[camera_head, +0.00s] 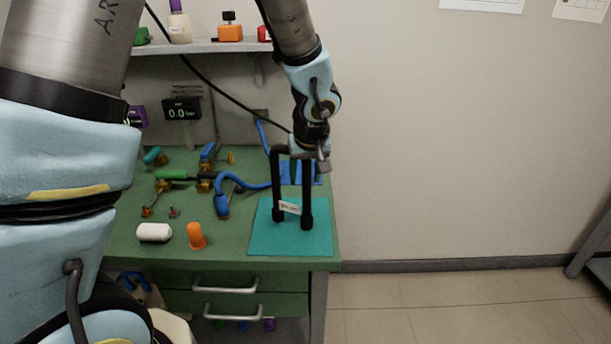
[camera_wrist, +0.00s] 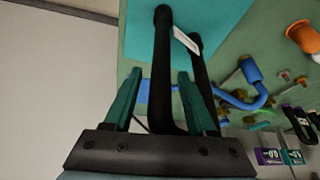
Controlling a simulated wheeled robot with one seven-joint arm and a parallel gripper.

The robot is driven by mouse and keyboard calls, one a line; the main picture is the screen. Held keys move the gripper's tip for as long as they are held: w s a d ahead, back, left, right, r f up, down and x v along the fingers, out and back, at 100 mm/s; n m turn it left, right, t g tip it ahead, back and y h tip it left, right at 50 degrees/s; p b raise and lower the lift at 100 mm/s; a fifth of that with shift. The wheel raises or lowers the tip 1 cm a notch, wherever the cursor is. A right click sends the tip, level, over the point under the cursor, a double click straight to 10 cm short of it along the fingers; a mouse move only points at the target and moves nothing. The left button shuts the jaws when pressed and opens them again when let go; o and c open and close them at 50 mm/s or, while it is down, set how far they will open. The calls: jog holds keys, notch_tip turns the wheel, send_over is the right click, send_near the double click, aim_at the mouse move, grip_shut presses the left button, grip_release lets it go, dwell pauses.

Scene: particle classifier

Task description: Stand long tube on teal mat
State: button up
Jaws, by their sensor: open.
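The long tube (camera_head: 307,190) is black, bent into an upside-down U, with a white label. It stands upright, its two leg ends on the teal mat (camera_head: 262,242) at the bench's right front. My gripper (camera_head: 320,158) is at the tube's top bend, above the mat. In the wrist view, my gripper (camera_wrist: 159,74) is open, with teal fingers apart. One leg of the tube (camera_wrist: 163,60) shows between the fingers, and the other passes by the right finger. The teal mat (camera_wrist: 140,35) lies beyond. Whether a finger touches the tube is unclear.
A blue hose (camera_head: 222,203) and valves lie left of the mat. A shelf (camera_head: 205,47) with bottles hangs behind. Open floor lies right of the bench.

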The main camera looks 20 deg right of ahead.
jog(key=v, duration=1.1)
jog(key=shift+s+b, duration=0.25)
jog(key=shift+b, duration=0.05)
jog(key=a+f+g, duration=0.1)
jog(key=a+f, duration=0.2)
jog(key=a, duration=1.3)
jog(key=w+a+f+n+g, duration=0.1)
jog(key=a+f, duration=0.3)
jog(key=a, duration=1.2)
jog(key=shift+n+g+y, duration=0.3)
jog(key=shift+y, duration=0.1)
